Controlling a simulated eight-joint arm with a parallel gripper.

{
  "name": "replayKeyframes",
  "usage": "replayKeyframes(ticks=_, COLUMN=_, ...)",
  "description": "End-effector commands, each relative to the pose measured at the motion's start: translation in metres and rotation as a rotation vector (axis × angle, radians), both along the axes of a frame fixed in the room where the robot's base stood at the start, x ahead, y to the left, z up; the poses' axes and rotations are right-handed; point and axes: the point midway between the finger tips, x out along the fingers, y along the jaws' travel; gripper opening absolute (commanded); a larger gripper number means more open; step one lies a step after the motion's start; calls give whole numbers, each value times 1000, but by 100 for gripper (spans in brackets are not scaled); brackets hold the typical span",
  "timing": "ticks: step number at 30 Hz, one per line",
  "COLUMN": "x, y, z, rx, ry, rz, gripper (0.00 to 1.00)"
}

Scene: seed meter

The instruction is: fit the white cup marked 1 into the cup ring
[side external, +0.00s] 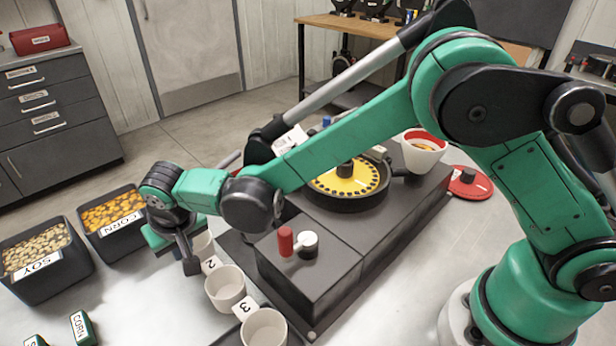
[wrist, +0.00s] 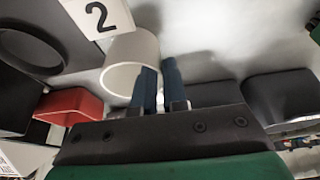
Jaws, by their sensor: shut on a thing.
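A white cup (side external: 203,243) stands at the far end of the cup row in the side external view, partly hidden by my gripper. The wrist view shows a white cup (wrist: 132,62) at my fingers, its open mouth facing the camera. My gripper (wrist: 160,85) is shut on its wall, one finger overlapping the rim. In the side external view my gripper (side external: 190,262) points down beside the row. No number 1 is readable; a card marked 2 (wrist: 97,15) lies close to the cup. A dark ring (wrist: 62,52), possibly the cup ring, is at the left of the wrist view.
Two more white cups (side external: 225,288) (side external: 263,328) and a card marked 3 (side external: 244,306) continue the row. Soy (side external: 75,268) and corn (side external: 92,238) bins stand left.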

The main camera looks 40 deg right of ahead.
Motion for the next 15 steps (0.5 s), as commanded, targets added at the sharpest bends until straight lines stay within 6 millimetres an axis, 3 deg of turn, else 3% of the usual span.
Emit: replayKeyframes(ticks=15, x=0, y=3, z=5, rx=0, ry=0, rz=0, gripper=0)
